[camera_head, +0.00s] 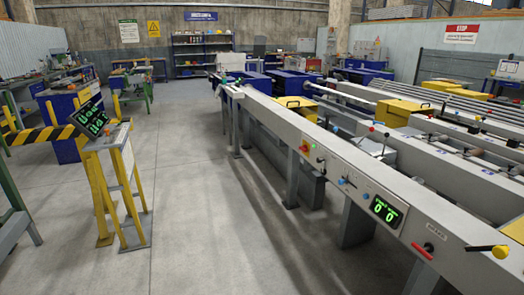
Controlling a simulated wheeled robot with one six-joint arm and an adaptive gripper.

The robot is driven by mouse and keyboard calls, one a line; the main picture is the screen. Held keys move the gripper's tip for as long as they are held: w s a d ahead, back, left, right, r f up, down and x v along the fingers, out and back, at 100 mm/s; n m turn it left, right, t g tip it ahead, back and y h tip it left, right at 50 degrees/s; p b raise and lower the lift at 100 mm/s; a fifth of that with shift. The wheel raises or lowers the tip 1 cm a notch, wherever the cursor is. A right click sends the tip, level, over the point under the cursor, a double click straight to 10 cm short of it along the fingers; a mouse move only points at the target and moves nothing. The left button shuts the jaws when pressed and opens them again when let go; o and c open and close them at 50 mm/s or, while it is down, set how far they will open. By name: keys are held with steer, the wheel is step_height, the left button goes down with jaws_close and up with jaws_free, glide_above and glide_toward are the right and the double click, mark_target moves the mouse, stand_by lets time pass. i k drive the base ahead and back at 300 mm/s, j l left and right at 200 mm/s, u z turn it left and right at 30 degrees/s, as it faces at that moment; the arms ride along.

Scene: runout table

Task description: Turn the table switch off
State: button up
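The long grey runout table (340,160) runs from the lower right toward the back middle. Its side face carries a red and yellow switch (304,147) with a small green light (313,159) beside it. Further right on the face are a small lever with blue knobs (347,182) and a display (386,210) with green digits that look like zeros. A red handle (422,251) and a yellow knob (499,251) are near the lower right. I cannot tell which control is the table switch, nor its position. My gripper is not in view.
A yellow stand (128,185) with a tilted green-lit display (90,119) stands at the left, near a black and yellow striped barrier (40,136). The grey floor (210,210) between stand and table is clear. Rollers and yellow boxes (398,111) lie behind the table.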

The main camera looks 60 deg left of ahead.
mark_target(305, 148)
steer(key=u, duration=1.65)
steer(key=i+j, duration=0.2)
steer(key=i, duration=0.85)
steer(key=i+j+u, duration=0.1)
steer(key=i, duration=0.95)
steer(key=i+j, duration=0.15)
steer(key=i, duration=0.9)
